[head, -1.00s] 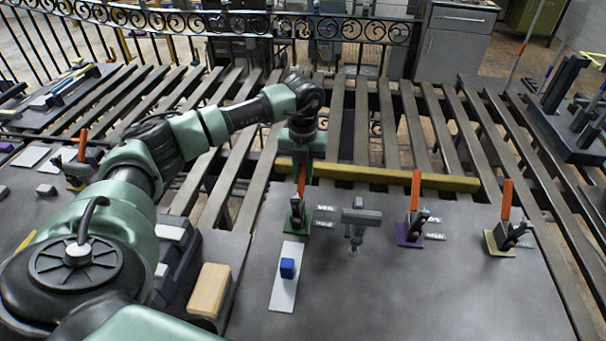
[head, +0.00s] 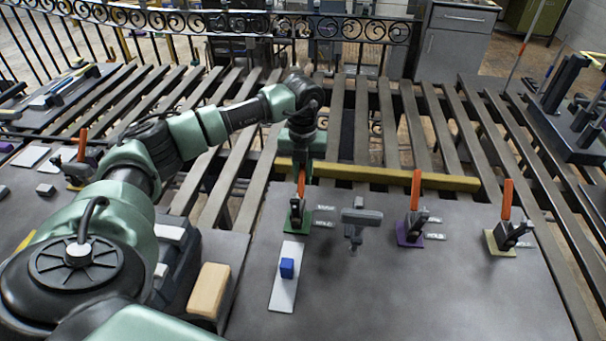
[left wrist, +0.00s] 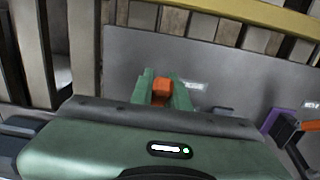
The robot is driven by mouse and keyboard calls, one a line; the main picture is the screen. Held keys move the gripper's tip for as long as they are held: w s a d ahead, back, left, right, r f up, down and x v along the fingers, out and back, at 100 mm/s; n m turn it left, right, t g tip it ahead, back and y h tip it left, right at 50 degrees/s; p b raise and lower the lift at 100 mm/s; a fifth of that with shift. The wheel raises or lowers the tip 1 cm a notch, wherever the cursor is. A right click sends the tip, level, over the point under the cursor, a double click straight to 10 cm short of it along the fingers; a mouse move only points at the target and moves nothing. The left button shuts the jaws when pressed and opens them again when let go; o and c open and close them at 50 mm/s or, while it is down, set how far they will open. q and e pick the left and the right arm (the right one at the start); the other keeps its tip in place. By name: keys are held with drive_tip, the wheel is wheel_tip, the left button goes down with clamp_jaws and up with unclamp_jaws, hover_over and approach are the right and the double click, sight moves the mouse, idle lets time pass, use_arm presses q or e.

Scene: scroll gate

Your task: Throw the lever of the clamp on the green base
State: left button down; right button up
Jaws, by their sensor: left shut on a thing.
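The clamp on the green base (head: 289,226) stands on the grey panel, with a dark body and an upright orange lever (head: 301,186). My left gripper (head: 302,172) comes down from above and is shut on the upper part of this lever. In the left wrist view the green fingers (left wrist: 162,90) sit on both sides of the orange lever top (left wrist: 161,88). The clamp's lower part is hidden there by my gripper body. My right gripper does not show.
Clamps with upright orange levers stand to the right on a purple base (head: 402,240) and a yellow base (head: 493,247). Between green and purple is a grey T-shaped piece (head: 361,216). A blue block (head: 287,268) lies on a white strip nearer me. A yellow bar (head: 400,178) runs behind.

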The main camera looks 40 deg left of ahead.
sight(301, 179)
use_arm(q)
drive_tip(key=shift+s+d+r+t+y+b, duration=0.1)
drive_tip(key=shift+s+r+t+y+b, duration=0.25)
drive_tip(key=shift+t+b, duration=0.3)
drive_tip(key=t+b, duration=0.1)
drive_tip(key=b, duration=0.2)
drive_tip(key=s+d+r+t+y+b, duration=0.1)
drive_tip(key=t+b, duration=0.1)
drive_tip(key=b, duration=0.1)
drive_tip(key=s+t+y+b, duration=0.1)
drive_tip(key=b, duration=0.3)
drive_tip(key=shift+s+d+r, duration=0.15)
drive_tip(key=shift+d+r, duration=0.1)
drive_tip(key=shift+r, duration=0.1)
drive_tip(key=shift+s+d+r+t+y+b, duration=0.1)
drive_tip(key=shift+s+r+t+y+b, duration=0.1)
drive_tip(key=shift+r+t+y+b, duration=0.25)
drive_tip(key=shift+f, duration=0.1)
drive_tip(key=c, duration=1.4)
unclamp_jaws()
drive_tip(key=shift+s, duration=0.1)
drive_tip(key=shift+o, duration=0.2)
